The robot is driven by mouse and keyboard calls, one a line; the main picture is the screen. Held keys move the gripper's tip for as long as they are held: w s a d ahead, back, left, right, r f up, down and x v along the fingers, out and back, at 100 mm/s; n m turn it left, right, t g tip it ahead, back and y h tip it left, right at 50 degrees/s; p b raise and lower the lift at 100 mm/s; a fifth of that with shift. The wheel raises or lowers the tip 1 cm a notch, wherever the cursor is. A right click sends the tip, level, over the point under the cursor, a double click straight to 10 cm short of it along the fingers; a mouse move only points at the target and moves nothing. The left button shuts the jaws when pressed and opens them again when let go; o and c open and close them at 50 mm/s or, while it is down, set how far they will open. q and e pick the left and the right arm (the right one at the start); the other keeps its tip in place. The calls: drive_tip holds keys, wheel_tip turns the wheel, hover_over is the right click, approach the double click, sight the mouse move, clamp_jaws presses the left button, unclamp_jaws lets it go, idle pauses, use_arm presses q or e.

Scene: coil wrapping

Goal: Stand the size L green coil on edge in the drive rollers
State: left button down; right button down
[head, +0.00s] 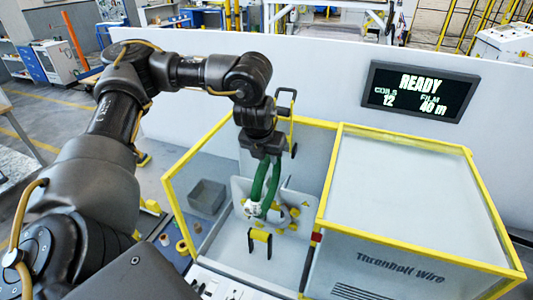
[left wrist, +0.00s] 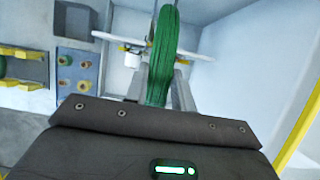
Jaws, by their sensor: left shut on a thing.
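The green coil (head: 264,187) hangs on edge below my left gripper (head: 268,155), inside the yellow-framed enclosure. My left gripper is shut on the coil's upper part. In the left wrist view the coil (left wrist: 164,50) stands upright, seen edge-on, beyond the gripper body. The drive rollers (head: 283,217) are low in the enclosure, with yellow parts around the coil's lower end. I cannot tell whether the coil's lower edge touches them. A white part (head: 251,208) is at the coil's lower end. My right gripper is not in view.
The yellow frame (head: 178,205) edges the enclosure, and a large white cabinet (head: 405,195) stands close on the right. A grey bin (head: 207,196) is at the left. A yellow spool on a black stand (head: 260,236) is in front. A screen (head: 419,91) reads READY.

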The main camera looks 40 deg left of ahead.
sight(263, 164)
use_arm(q)
wheel_tip(263, 164, down, 6)
drive_tip(key=b, duration=0.4)
drive_tip(key=shift+f, duration=0.15)
drive_tip(key=shift+f+b, duration=0.3)
drive_tip(key=shift+f, duration=0.25)
idle(0.9)
drive_tip(key=c, duration=1.2)
unclamp_jaws()
drive_tip(key=shift+o, duration=0.5)
drive_tip(key=v, duration=0.9)
drive_tip(key=shift+d+r, duration=0.1)
drive_tip(key=shift+v, duration=0.85)
